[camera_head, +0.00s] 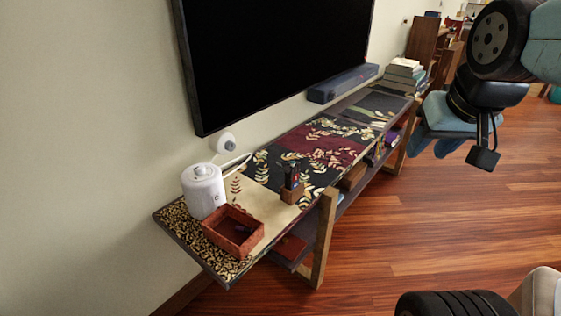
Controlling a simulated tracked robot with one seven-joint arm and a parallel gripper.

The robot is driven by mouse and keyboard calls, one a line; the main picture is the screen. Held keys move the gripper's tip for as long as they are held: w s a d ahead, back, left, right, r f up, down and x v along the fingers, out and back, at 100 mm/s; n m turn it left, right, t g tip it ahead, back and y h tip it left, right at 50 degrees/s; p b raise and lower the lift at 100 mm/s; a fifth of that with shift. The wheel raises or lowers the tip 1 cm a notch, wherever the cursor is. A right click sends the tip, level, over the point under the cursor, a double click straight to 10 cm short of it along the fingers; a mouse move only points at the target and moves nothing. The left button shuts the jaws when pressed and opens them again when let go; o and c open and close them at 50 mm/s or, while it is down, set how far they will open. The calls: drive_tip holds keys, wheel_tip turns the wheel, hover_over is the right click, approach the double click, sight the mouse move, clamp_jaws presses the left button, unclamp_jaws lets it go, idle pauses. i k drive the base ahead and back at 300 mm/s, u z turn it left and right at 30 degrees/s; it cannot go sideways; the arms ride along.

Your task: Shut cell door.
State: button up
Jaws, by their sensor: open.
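I cannot make out a cell door in this view. A long low shelf unit (262,196) with a patterned top runs along the wall; its front shows open spaces between wooden legs, with some items inside. My gripper (434,143) hangs at the upper right, in front of the far part of the shelf unit in the picture. Its teal fingers are apart and it holds nothing visible.
On the shelf unit stand a white canister (203,190), a reddish square tray (233,234), a pen holder (292,190) and stacked books (403,73). A large black screen (275,50) hangs above, with a soundbar (342,83) below it.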

sight(283, 166)
drive_tip(key=k, duration=0.85)
drive_tip(key=u, duration=0.45)
drive_tip(key=i, duration=1.1)
drive_tip(key=z, duration=0.45)
